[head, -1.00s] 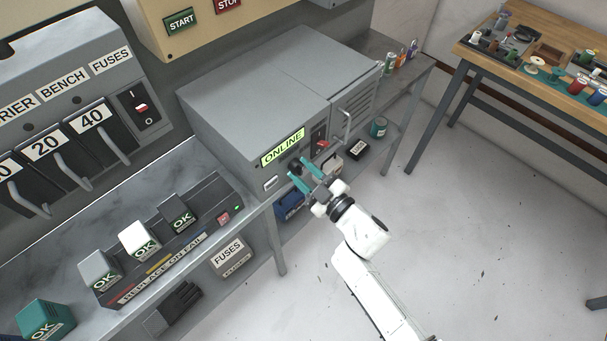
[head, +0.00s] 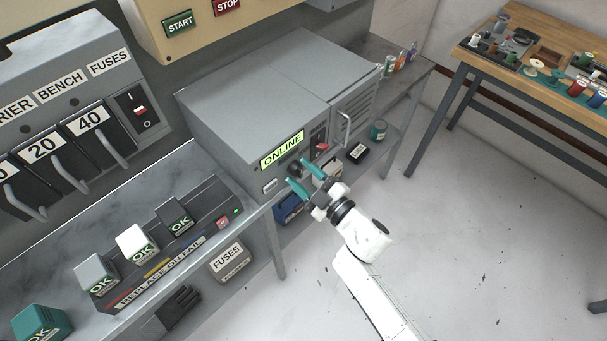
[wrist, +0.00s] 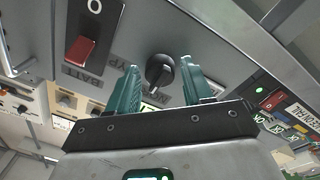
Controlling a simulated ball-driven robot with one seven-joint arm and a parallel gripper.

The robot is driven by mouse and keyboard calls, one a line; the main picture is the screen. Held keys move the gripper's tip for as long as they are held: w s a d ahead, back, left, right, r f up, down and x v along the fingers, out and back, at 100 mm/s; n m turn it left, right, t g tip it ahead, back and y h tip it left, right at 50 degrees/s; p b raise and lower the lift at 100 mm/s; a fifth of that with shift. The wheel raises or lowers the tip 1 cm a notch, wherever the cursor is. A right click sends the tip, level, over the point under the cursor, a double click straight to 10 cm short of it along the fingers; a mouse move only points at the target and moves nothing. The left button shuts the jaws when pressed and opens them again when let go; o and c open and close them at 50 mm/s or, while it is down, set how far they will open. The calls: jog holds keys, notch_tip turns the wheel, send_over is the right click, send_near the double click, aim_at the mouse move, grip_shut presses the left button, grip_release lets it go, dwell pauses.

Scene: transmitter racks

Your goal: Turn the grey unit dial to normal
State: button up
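The grey unit (head: 235,95) stands on the bench in the head view, with a lit green ONLINE sign (head: 282,150) on its front. Its dial is a dark round knob (head: 295,167) below the sign. In the wrist view the black dial (wrist: 160,72) shows a pale mark on its face. BATT and BYP labels are readable there; another label below the dial is partly hidden by my gripper. My gripper (wrist: 160,67) is open, with one teal fingertip on each side of the dial and visible gaps. Whether the tips reach the dial's depth is unclear.
A red rocker switch (wrist: 80,50) sits beside the dial. A vertical handle (head: 346,128) sticks out at the unit's right. A fuse tester (head: 165,245) with OK blocks stands on the bench at left.

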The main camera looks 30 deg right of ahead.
jog(key=shift+o, duration=0.8)
jog(key=b+v, duration=0.1)
jog(key=v, duration=0.9)
jog(key=shift+s, duration=0.4)
jog(key=shift+d+f, duration=0.1)
jog(key=shift+d, duration=0.05)
jog(key=s+d+f+m+g+h, duration=0.3)
jog(key=d+f+m+g+h, duration=0.2)
jog(key=d+m+g+h, duration=0.35)
jog(key=s+a+m+g+y, duration=0.3)
jog(key=s+g, duration=0.5)
jog(key=s, duration=0.8)
jog(key=shift+a+f, duration=0.45)
